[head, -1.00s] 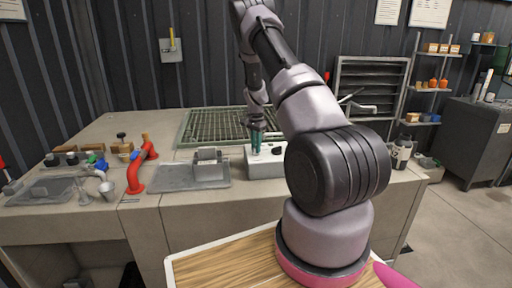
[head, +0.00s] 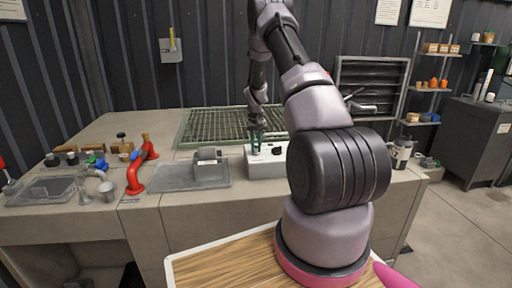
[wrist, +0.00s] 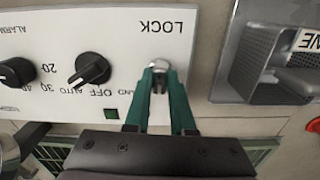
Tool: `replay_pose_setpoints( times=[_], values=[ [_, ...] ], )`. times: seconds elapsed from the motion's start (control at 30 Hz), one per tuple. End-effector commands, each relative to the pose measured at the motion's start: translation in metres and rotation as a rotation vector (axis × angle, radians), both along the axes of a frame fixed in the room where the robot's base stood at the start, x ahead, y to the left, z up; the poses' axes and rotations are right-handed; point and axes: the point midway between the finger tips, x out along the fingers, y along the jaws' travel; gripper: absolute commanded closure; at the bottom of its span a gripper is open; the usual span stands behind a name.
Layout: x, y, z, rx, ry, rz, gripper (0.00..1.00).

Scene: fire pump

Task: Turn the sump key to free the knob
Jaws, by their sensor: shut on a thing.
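The control box (head: 268,166) stands on the counter's front edge. Its panel fills the left of the wrist view and appears upside down, with a LOCK label. The sump key (wrist: 159,66), a small rounded metal piece, sits at the panel beneath that label. My gripper (wrist: 160,72) has its green fingers closed on the key; it also shows in the head view (head: 254,150) over the box's left part. The fingers hide part of the key. A black knob (wrist: 89,68) with OFF and AUTO marks is left of the key in the wrist view, apart from my fingers.
A second black knob (wrist: 17,72) and a green square light (wrist: 93,96) are on the panel. A grey block on a tray (head: 208,168) stands left of the box. A red pipe (head: 138,172) is farther left. A floor-like grating (head: 215,125) lies behind.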

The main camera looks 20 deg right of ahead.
Motion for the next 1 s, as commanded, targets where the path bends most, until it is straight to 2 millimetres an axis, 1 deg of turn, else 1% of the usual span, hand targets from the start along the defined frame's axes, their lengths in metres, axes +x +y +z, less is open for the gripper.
replay_pose_setpoints(
  times=[0.3, 0.73, 0.77, 0.8, 0.83, 1.0],
  values=[
    [0.0003, 0.0001, 0.0001, 0.001, -0.001, 0.080, 1.00],
    [0.0001, 0.0001, 0.0000, 0.000, 0.000, 0.088, 1.00],
    [0.0002, 0.0002, 0.0000, 0.000, 0.000, 0.088, 0.70],
    [0.0001, 0.0001, 0.0000, 0.000, 0.000, 0.087, 0.55],
    [0.0001, 0.0001, 0.0000, 0.000, 0.000, 0.087, 0.47],
    [0.0000, 0.0001, -0.0001, 0.000, 0.000, 0.086, 0.47]
  ],
)
